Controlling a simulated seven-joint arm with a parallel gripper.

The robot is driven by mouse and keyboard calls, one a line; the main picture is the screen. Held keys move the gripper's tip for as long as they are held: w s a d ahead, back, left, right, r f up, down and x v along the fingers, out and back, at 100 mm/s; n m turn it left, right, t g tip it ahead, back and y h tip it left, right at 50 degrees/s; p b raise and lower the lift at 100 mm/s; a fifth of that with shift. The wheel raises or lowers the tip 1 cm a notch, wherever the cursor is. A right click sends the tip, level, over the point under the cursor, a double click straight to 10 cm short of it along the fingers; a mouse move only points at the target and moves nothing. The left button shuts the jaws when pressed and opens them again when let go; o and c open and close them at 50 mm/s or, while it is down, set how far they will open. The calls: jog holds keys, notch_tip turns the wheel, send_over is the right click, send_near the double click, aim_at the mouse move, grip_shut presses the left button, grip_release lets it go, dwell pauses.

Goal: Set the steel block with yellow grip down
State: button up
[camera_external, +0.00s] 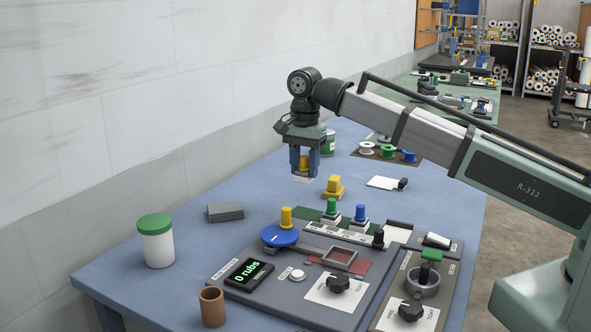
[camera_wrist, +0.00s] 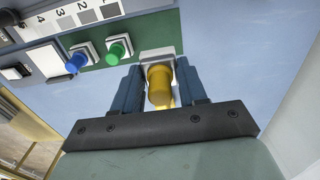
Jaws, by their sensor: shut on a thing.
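The steel block with yellow grip (camera_external: 303,178) hangs above the blue table in the external view. My gripper (camera_external: 304,162) points down with its two blue fingers shut on the yellow grip. The block's pale steel base is below the fingertips and looks roughly level. In the wrist view, the yellow grip (camera_wrist: 159,84) sits between my fingers (camera_wrist: 155,92), with part of the pale base past it. The fingers hide part of the block. The exact gap to the table is hard to tell.
A yellow piece (camera_external: 333,188) stands on the table close to the held block. A blue disc (camera_external: 280,236) and display (camera_external: 249,274) are nearer. Bare table lies left of the held block.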

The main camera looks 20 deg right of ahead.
jog(key=w+d+m, duration=0.2)
jog(key=w+d, duration=0.5)
jog(key=w, duration=0.4)
jog(key=w+d+m, duration=0.2)
jog(key=w+d, duration=0.6)
jog(key=w, duration=0.3)
jog(key=w+a+n, duration=0.1)
jog(key=w+n, duration=0.3)
jog(key=w, duration=0.8)
jog(key=shift+s+a+f, duration=0.1)
jog(key=shift+f, duration=2.3)
jog(key=shift+s+f, duration=0.1)
jog(key=shift+f, duration=2.3)
jog(key=shift+f, duration=0.15)
jog(key=o, duration=1.1)
